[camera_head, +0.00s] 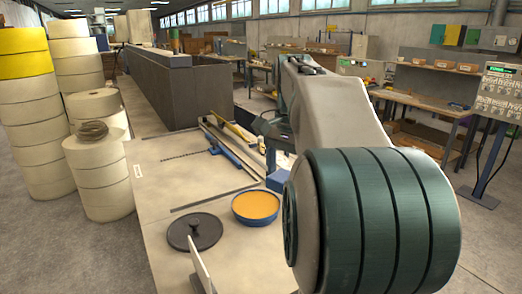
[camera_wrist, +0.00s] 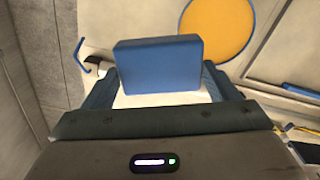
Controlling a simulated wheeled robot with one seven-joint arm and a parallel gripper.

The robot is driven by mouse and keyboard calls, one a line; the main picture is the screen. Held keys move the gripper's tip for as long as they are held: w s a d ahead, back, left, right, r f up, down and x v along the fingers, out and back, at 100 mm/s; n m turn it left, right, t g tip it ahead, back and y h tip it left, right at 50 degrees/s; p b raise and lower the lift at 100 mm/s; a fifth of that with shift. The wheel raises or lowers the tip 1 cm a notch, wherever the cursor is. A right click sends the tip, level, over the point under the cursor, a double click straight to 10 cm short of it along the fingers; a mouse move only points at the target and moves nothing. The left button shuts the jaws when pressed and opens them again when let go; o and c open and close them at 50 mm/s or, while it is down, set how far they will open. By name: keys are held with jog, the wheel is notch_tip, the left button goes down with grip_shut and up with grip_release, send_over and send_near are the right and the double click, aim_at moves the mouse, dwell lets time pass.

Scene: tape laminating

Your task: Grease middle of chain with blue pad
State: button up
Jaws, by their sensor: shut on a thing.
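The blue pad (camera_wrist: 160,66) is a rectangular block between the two fingers of my gripper (camera_wrist: 155,88), which is shut on it. In the wrist view the round tin of orange grease (camera_wrist: 218,25) lies just beyond the pad, to its upper right. The blue-rimmed tin (camera_head: 256,206) also stands on the table in the head view. A thin dark chain (camera_head: 185,156) lies on the table farther back and to the left. My arm covers most of my gripper in the head view; a small blue part beside the tin could be the pad or a fingertip.
A dark round lid with a knob (camera_head: 195,232) lies left of the tin, near an upright pale plate (camera_head: 202,268). Blue and yellow rails (camera_head: 234,145) lie behind the tin. Large rolls (camera_head: 95,160) stand at the left. The table around the chain is clear.

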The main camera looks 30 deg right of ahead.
jog(key=w+a+n+p, duration=0.4)
jog(key=w+n, duration=0.1)
jog(key=w, duration=0.3)
notch_tip(320, 180, down, 7)
jog(key=b, duration=0.5)
jog(key=shift+w+f, duration=0.1)
jog(key=shift+w, duration=0.05)
jog(key=shift+f, duration=0.55)
dwell(1.6)
jog(key=shift+r, duration=0.1)
notch_tip(320, 180, up, 7)
jog(key=p, duration=0.5)
jog(key=shift+p, duration=0.4)
dwell(0.5)
